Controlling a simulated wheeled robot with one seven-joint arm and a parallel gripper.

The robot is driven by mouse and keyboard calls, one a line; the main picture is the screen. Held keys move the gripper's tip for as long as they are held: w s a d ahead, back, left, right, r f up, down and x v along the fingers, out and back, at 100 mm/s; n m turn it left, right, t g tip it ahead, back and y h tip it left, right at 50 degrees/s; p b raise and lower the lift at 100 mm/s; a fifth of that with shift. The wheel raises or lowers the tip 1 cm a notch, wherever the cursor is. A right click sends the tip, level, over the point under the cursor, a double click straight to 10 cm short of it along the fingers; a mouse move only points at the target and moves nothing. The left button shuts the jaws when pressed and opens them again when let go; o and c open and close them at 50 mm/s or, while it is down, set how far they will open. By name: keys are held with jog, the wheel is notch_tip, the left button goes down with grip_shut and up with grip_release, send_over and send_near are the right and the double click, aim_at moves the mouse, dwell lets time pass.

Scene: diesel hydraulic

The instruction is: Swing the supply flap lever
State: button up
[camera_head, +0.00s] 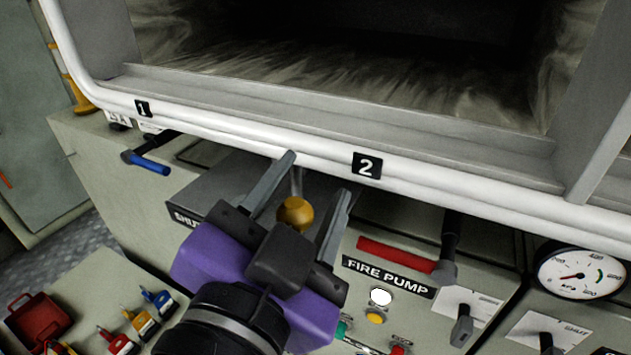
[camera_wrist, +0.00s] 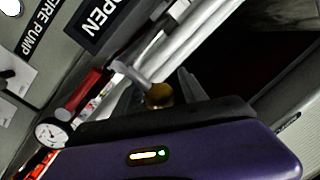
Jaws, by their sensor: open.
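A lever with a round gold knob (camera_head: 295,213) on a thin grey shaft stands below the white rail, near the number 2. No label naming the supply flap is readable on it. My gripper (camera_head: 318,174), purple and black, is open with its fingers either side of the knob in the head view; contact cannot be seen. The knob also shows in the wrist view (camera_wrist: 159,95), just past the gripper's body, with its shaft running up-left. An OPEN label (camera_wrist: 97,22) is in the wrist view. A SHUT label (camera_head: 186,218) is partly hidden by my gripper.
The white rail (camera_head: 240,140) runs close above the fingers. A red-handled lever (camera_head: 395,255) by the FIRE PUMP label is to the right, with a gauge (camera_head: 580,276) beyond. A blue-handled lever (camera_head: 150,163) is at left. Small coloured valves (camera_head: 140,320) and a red box (camera_head: 40,322) are lower left.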

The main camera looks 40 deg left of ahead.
jog(key=shift+c, duration=0.2)
grip_shut()
jog(key=shift+f, duration=0.1)
dwell(1.1)
